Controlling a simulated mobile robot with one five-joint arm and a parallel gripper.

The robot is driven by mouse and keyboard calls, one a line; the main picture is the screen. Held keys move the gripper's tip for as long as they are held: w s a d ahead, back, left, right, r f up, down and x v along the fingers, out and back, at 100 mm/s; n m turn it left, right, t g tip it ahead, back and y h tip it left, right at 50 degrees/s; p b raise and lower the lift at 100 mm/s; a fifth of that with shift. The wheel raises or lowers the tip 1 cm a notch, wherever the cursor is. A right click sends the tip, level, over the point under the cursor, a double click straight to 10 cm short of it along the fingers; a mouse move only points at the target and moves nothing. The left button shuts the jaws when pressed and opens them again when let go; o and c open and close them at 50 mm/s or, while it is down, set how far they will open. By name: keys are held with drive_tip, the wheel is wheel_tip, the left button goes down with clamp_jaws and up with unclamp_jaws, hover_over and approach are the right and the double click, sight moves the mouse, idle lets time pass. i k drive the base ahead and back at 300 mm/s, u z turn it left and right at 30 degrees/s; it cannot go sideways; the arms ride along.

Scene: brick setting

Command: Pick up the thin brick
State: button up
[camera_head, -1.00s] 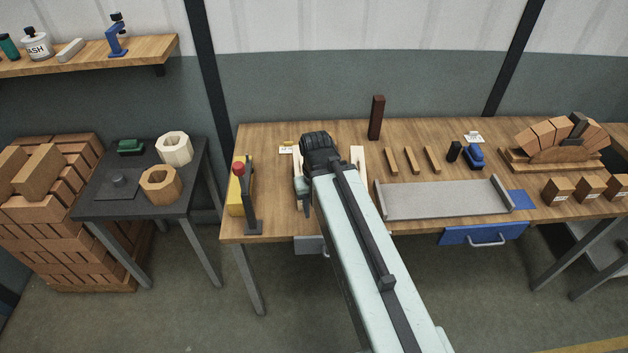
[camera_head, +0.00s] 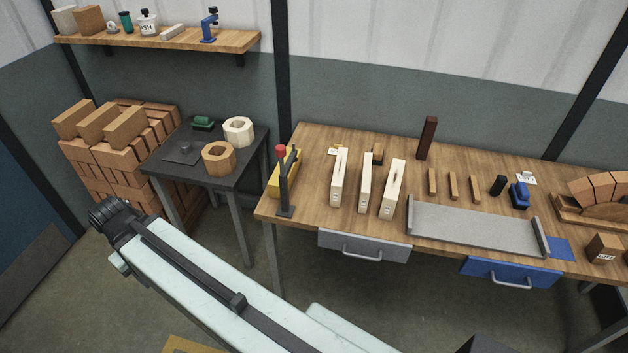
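No single piece is clearly marked as the thin brick. Three thin brown slips (camera_head: 452,187) lie side by side on the wooden workbench (camera_head: 385,236). A dark red-brown narrow brick (camera_head: 427,138) stands upright behind them near the wall. A flat pale bar (camera_head: 172,32) lies on the wall shelf. My arm reaches to the lower left, and my gripper (camera_head: 118,263) is at its end over the floor, left of the bench and apart from all these pieces. The fingers are mostly hidden by my wrist, so I cannot see whether it is open.
A dark side table (camera_head: 182,157) holds two hollow blocks (camera_head: 218,158), and a brick stack (camera_head: 110,145) stands left of it. Three cream frames (camera_head: 366,183), a red-knobbed lever tool (camera_head: 286,182) and a grey tray (camera_head: 470,228) stand on the bench. Floor is free in front.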

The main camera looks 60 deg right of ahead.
sight(366, 174)
drive_tip(key=u, duration=0.1)
drive_tip(key=k, duration=1.1)
drive_tip(key=z, duration=0.65)
drive_tip(key=i, duration=1.5)
